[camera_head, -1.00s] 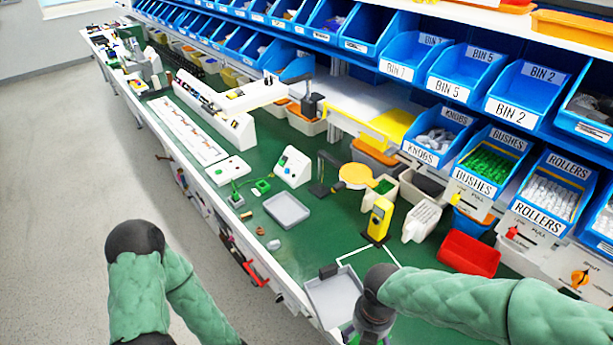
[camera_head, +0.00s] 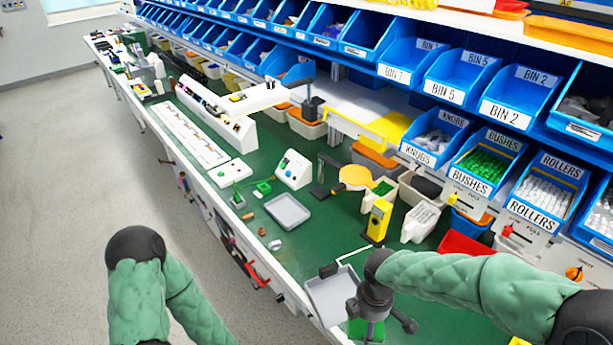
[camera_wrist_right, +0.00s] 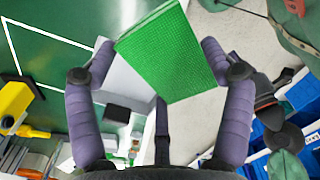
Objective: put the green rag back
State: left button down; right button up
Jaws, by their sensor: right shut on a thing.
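The green rag (camera_wrist_right: 170,50) is a flat, textured green piece between the two purple-grey fingers of my right gripper (camera_wrist_right: 158,48) in the right wrist view. The right gripper is shut on it. In the head view my right gripper (camera_head: 375,308) is over the near edge of the green bench, at the right side of a grey tray (camera_head: 322,292). A little of the rag (camera_head: 366,330) shows below it; the gripper and arm hide the rest. I cannot tell whether the rag touches the tray. Of my left arm only the sleeve shows; its gripper is out of view.
A yellow device (camera_head: 378,221) stands behind the tray, with a white container (camera_head: 420,221) beside it. A red bin (camera_head: 460,245) is partly behind my right arm. Labelled blue bins (camera_head: 480,160) line the back. A second grey tray (camera_head: 287,210) lies farther along.

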jog(key=shift+w+d+f+m, duration=0.7)
jog(key=shift+w+m, duration=0.8)
jog(key=shift+m, duration=1.25)
jog(key=shift+w+d+f+m, duration=0.45)
jog(key=shift+w+f+m, duration=0.85)
jog(key=shift+m, duration=1.5)
jog(key=shift+w+d+f+m, duration=0.55)
jog(key=shift+w+m, duration=1.2)
jog(key=shift+m, duration=1)
